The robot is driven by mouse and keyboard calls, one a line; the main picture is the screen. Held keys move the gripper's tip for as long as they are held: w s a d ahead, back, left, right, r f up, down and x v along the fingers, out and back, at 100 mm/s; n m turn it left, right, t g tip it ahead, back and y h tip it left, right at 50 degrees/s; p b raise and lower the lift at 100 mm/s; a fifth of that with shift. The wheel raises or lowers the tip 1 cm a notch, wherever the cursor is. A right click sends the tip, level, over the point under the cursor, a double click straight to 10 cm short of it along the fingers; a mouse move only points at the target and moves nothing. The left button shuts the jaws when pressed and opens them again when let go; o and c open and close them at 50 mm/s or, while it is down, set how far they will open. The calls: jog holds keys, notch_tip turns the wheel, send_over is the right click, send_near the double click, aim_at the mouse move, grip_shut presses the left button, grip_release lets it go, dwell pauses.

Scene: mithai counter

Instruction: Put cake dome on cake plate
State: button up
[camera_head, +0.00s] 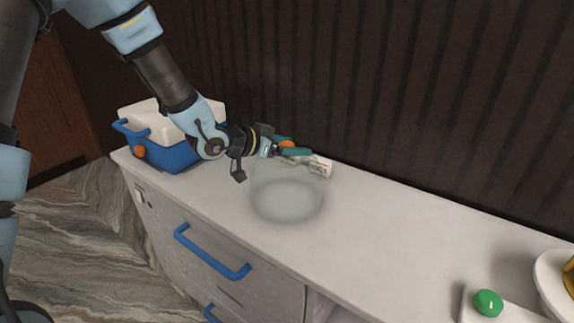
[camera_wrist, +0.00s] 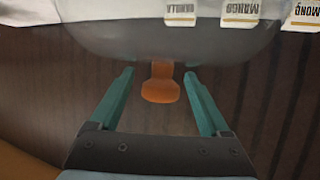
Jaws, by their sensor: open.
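The cake dome (camera_head: 287,200) is clear glass and stands on the white counter near the wall. Its orange knob (camera_head: 287,144) is on top. My gripper (camera_head: 292,148) is at the knob, above the dome. In the wrist view the knob (camera_wrist: 160,86) lies between the two green fingers of my gripper (camera_wrist: 160,76), with a gap on each side. The dome's grey glass (camera_wrist: 125,42) fills the area beyond the fingertips. I cannot clearly identify the cake plate; a white round dish (camera_head: 545,285) is cut off at the right edge.
A blue and white cooler box (camera_head: 178,152) stands at the counter's left end. A green round object (camera_head: 488,302) sits at lower right. The middle counter (camera_head: 420,225) is clear.

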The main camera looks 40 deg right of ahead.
jog(key=shift+x, duration=0.8)
jog(key=shift+c, duration=0.2)
jog(key=shift+a, duration=0.1)
grip_shut()
jog(key=shift+f, duration=0.1)
dwell(0.4)
